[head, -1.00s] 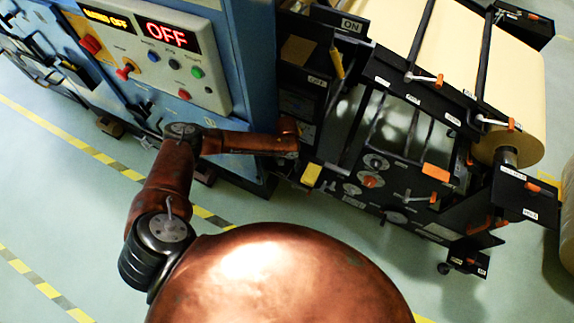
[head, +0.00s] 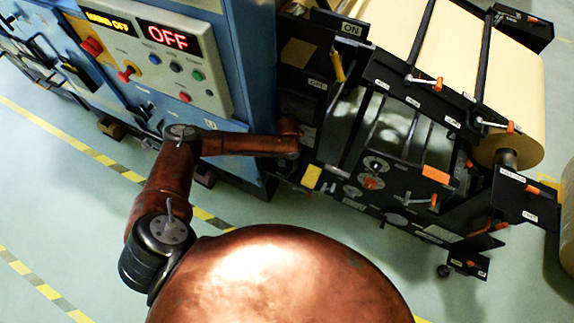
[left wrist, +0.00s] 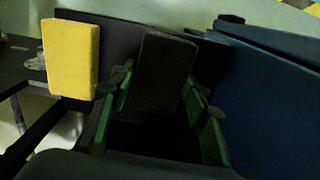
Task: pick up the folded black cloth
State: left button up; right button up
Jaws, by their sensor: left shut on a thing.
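The folded black cloth (left wrist: 163,65) shows in the left wrist view as a dark, ribbed upright block. My left gripper (left wrist: 165,97) has green-sided fingers on both sides of it and is shut on it. Whether the cloth still touches the dark surface beneath it I cannot tell. In the head view my left arm reaches in from the left to the gap between the blue cabinet and the black machine frame; the cloth cannot be made out there. My right gripper is not in view.
A yellow block (left wrist: 70,58) stands left of the cloth and also shows in the head view (head: 312,177). The blue cabinet (head: 245,90) is close beside my arm. The black machine (head: 395,150) carries a large kraft roll (head: 520,95). Open green floor lies in front.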

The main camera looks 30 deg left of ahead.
pick_arm(q)
jog(key=s+r+p, duration=0.1)
jog(key=r, duration=0.2)
jog(key=s+d+r+p, duration=0.1)
jog(key=s+r, duration=0.1)
jog(key=r, duration=0.1)
jog(key=s+d+r+p, duration=0.1)
jog(key=s+r, duration=0.1)
jog(key=r, duration=0.1)
jog(key=shift+p, duration=0.4)
jog(key=s+d+r+p, duration=0.2)
jog(key=s+d+r, duration=0.1)
jog(key=s, duration=0.4)
jog(key=shift+s+d, duration=0.35)
jog(key=shift+s, duration=0.05)
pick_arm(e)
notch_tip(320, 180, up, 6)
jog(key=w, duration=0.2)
